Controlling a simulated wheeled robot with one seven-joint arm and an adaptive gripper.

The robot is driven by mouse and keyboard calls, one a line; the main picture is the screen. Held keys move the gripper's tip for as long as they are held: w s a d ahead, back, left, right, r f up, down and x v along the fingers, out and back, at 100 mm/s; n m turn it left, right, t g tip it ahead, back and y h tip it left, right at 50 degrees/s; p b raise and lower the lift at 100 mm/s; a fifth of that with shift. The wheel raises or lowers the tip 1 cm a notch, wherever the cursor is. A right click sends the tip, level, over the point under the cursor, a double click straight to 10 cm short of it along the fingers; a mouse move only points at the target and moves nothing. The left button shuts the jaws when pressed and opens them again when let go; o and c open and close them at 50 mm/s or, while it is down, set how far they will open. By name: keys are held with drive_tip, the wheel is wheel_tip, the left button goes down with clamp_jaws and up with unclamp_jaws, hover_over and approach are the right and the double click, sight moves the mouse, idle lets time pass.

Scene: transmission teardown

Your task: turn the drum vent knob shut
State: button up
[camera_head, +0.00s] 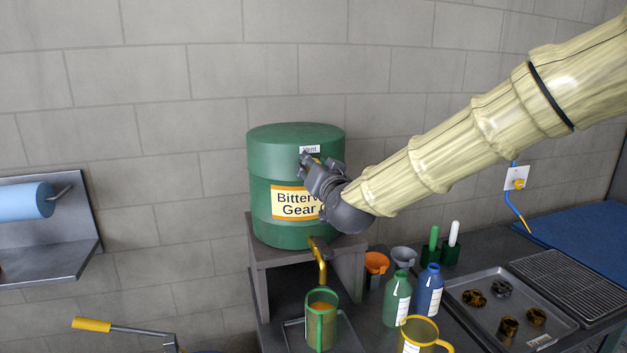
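The green drum (272,166) stands upright on a grey stand (262,257) against the wall. A small "Vent" label (310,149) is on the upper front of the drum. My gripper (308,163) is right at the drum's front, just below that label, with its fingers towards the drum. The vent knob cannot be made out; the gripper covers the area under the label. I cannot tell whether the fingers are open or shut, or whether they touch the knob.
A brass tap (320,262) hangs below the drum, above a green-handled jug (320,322) with amber liquid. Green (397,300) and blue (429,291) bottles, funnels and a yellow-rimmed jug (419,328) stand to the right. A tray (470,285) holds several small parts.

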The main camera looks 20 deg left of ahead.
drive_tip(key=m+b, duration=0.6)
drive_tip(key=m, duration=0.1)
drive_tip(key=shift+f, duration=0.2)
drive_tip(key=m+b, duration=0.2)
drive_tip(key=m, duration=0.1)
drive_tip(key=m+b, duration=0.2)
drive_tip(key=shift+r+m, duration=0.2)
drive_tip(key=shift+m, duration=0.2)
drive_tip(key=shift+b, duration=0.3)
drive_tip(key=o, duration=1.1)
drive_tip(key=shift+r, duration=0.1)
drive_tip(key=shift+c, duration=0.2)
drive_tip(key=v, duration=1.2)
